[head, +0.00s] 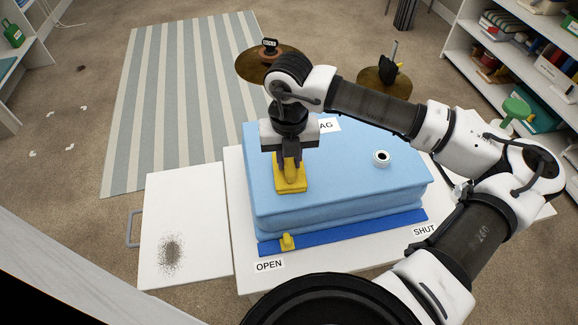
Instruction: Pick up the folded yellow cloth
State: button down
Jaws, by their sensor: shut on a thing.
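The folded yellow cloth (291,187) is at the left part of the light blue box's top (345,178) in the head view. My gripper (290,170) points down from above and is shut on the cloth, with the cloth's upper part pinched up between its fingers. The cloth's lower part spreads below the fingertips, on or just above the blue surface; I cannot tell which. The fingers hide part of the cloth.
A blue strip with a yellow knob (287,242) runs along the front, between OPEN and SHUT labels. A speckled white panel (185,220) lies left. Shelves (540,70) stand right. The striped rug (175,100) is clear.

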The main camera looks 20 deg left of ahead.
jog(key=shift+r, duration=0.15)
notch_tip(320, 180, up, 20)
jog(key=b, duration=0.3)
jog(key=c, duration=1.9)
grip_release()
jog(key=shift+c, duration=1.2)
jog(key=shift+f, duration=0.2)
